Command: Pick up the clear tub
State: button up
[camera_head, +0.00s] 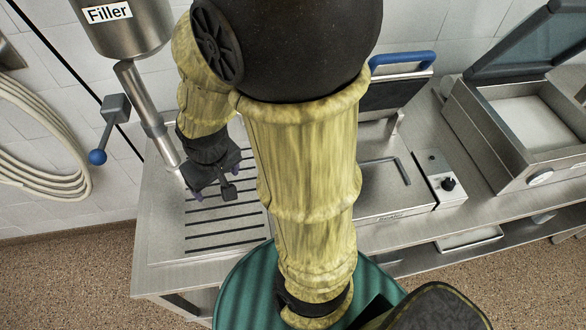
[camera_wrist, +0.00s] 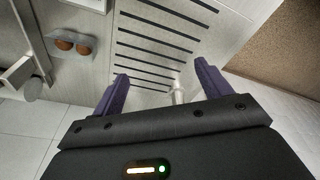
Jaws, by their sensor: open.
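What appears to be the clear tub (camera_wrist: 88,44) is a small see-through container with two brown round pieces in it, at the upper left of the wrist view. I cannot make out the tub in the head view, where my arm covers much of the counter. My gripper (camera_wrist: 162,84) has its two purple fingers spread with nothing held between them. In the head view my gripper (camera_head: 214,186) hangs over the slotted part of the counter. In the wrist view the tub lies off to the left of the fingers, apart from them.
A steel filler (camera_head: 125,30) with a slanted pipe and blue-knobbed lever stands at the left. The slotted steel counter (camera_head: 165,235) is bare where visible. An open-lidded steel machine (camera_head: 515,115) stands at the right. A blue-handled device (camera_head: 400,85) is behind my arm.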

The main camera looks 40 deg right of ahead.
jog(key=w+d+f+n+g+h, duration=0.3)
jog(key=f, duration=0.1)
jog(key=w+d+f+n+g+h, duration=0.3)
jog(key=w+f+n+h, duration=0.1)
jog(key=w+d+f+n+g+h, duration=0.3)
jog(key=f, duration=0.2)
jog(key=shift+w+d+n, duration=0.2)
jog(key=shift+d+n, duration=0.05)
jog(key=shift+n, duration=0.05)
jog(key=shift+w+d+f+n+h, duration=0.2)
jog(key=shift+w+n+h, duration=0.25)
jog(key=shift+h, duration=0.35)
jog(key=shift+r, duration=0.1)
jog(key=shift+s, duration=0.1)
jog(key=p+x, duration=0.4)
jog(key=x, duration=0.7)
jog(key=shift+s+d+p, duration=0.2)
jog(key=shift+p, duration=0.1)
jog(key=shift+s+d+f, duration=0.15)
jog(key=shift+d+f, duration=0.05)
jog(key=shift+d, duration=0.05)
